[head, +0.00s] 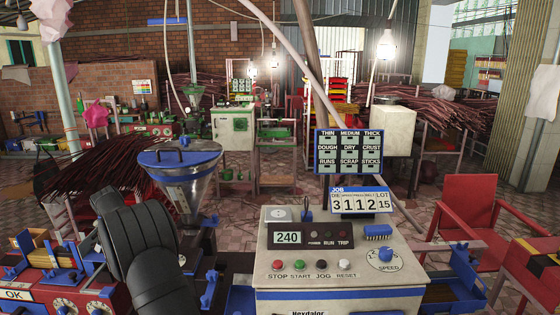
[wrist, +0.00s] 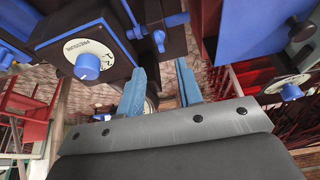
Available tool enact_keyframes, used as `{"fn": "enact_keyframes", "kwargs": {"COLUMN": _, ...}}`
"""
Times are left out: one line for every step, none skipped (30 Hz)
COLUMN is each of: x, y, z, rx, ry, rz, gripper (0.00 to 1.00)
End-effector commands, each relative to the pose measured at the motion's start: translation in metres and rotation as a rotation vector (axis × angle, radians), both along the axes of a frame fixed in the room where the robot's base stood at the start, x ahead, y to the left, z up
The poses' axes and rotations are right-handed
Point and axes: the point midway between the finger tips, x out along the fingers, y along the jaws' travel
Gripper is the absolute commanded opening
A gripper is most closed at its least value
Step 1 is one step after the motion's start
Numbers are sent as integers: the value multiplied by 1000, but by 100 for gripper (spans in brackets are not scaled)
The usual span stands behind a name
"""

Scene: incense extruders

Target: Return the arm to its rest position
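In the wrist view my gripper (wrist: 162,82) shows two light-blue fingers standing apart, with nothing held between them. A dark box with a blue PRESSURE knob (wrist: 88,66) is to the left of the fingers, and blue and dark machine parts are on both sides. In the head view my black arm (head: 145,255) fills the lower left, in front of the metal hopper (head: 188,185); the fingers do not show there.
A control panel (head: 335,285) with a 240 display, buttons and a SPEED knob stands front centre. A job board (head: 349,152) rises behind it. A red chair (head: 470,212) is at right. Bundled sticks (head: 95,165) lie at left. Open floor shows behind.

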Motion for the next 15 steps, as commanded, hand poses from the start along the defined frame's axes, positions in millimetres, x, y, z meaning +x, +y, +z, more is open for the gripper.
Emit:
{"fn": "enact_keyframes", "kwargs": {"x": 4, "y": -1, "z": -12, "rx": -2, "ry": 2, "rz": -1, "gripper": 33}}
{"fn": "enact_keyframes", "kwargs": {"x": 6, "y": 0, "z": -17, "rx": -2, "ry": 2, "rz": -1, "gripper": 33}}
{"fn": "enact_keyframes", "kwargs": {"x": 9, "y": -1, "z": -25, "rx": -3, "ry": 3, "rz": 0, "gripper": 33}}
{"fn": "enact_keyframes", "kwargs": {"x": 12, "y": -1, "z": -31, "rx": -3, "ry": 3, "rz": 0, "gripper": 33}}
{"fn": "enact_keyframes", "kwargs": {"x": 14, "y": -1, "z": -36, "rx": -2, "ry": 2, "rz": 0, "gripper": 33}}
{"fn": "enact_keyframes", "kwargs": {"x": 17, "y": -1, "z": -44, "rx": -2, "ry": 2, "rz": 0, "gripper": 33}}
{"fn": "enact_keyframes", "kwargs": {"x": 19, "y": -1, "z": -49, "rx": -2, "ry": 2, "rz": 0, "gripper": 33}}
{"fn": "enact_keyframes", "kwargs": {"x": 22, "y": -1, "z": -54, "rx": -2, "ry": 2, "rz": -1, "gripper": 33}}
{"fn": "enact_keyframes", "kwargs": {"x": 25, "y": -1, "z": -62, "rx": -2, "ry": 2, "rz": -1, "gripper": 33}}
{"fn": "enact_keyframes", "kwargs": {"x": 27, "y": -1, "z": -68, "rx": -2, "ry": 1, "rz": -1, "gripper": 33}}
{"fn": "enact_keyframes", "kwargs": {"x": 30, "y": -2, "z": -73, "rx": -2, "ry": 1, "rz": -1, "gripper": 33}}
{"fn": "enact_keyframes", "kwargs": {"x": 32, "y": -2, "z": -80, "rx": -2, "ry": 2, "rz": -4, "gripper": 33}}
{"fn": "enact_keyframes", "kwargs": {"x": 31, "y": 0, "z": -75, "rx": 1, "ry": -1, "rz": -30, "gripper": 33}}
{"fn": "enact_keyframes", "kwargs": {"x": 31, "y": 0, "z": -75, "rx": 1, "ry": -2, "rz": -54, "gripper": 33}}
{"fn": "enact_keyframes", "kwargs": {"x": 31, "y": 0, "z": -75, "rx": 1, "ry": -1, "rz": -85, "gripper": 33}}
